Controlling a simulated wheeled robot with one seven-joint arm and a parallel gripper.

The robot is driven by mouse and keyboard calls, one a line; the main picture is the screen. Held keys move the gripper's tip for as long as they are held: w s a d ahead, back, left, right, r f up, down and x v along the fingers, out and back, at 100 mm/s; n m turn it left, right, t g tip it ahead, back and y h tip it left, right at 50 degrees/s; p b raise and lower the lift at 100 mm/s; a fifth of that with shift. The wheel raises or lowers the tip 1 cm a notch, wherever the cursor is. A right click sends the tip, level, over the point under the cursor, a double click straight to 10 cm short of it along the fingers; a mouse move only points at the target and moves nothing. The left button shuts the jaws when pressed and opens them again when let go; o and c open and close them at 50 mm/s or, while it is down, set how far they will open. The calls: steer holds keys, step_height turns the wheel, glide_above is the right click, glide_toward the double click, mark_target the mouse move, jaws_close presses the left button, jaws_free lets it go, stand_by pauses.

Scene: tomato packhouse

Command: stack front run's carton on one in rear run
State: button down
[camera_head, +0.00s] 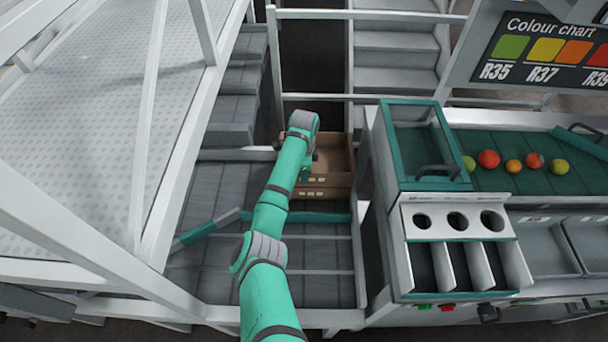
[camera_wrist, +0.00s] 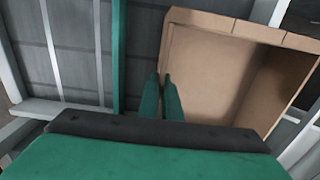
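A brown open-topped carton (camera_head: 340,181) stands beyond the conveyor's green bar in the head view. Its front shows two levels of slots, which looks like one carton on another, but I cannot tell for sure. In the wrist view the empty carton (camera_wrist: 215,75) fills the right side, its left wall running down to my fingers. My gripper (camera_wrist: 162,82) has its two green fingers close together, one on each side of that wall, at its near end.
Grey roller conveyor (camera_head: 310,258) lies in front, crossed by a green bar (camera_head: 325,217). A white-framed sorting bench (camera_head: 385,190) with tomatoes (camera_head: 488,158) stands close on the right. White railings and a perforated platform (camera_head: 85,120) bound the left. Stairs (camera_head: 395,50) rise behind.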

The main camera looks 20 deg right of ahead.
steer(key=shift+f, duration=0.25)
steer(key=c, duration=1.9)
jaws_free()
steer(key=c, duration=0.3)
steer(key=shift+r, duration=3.45)
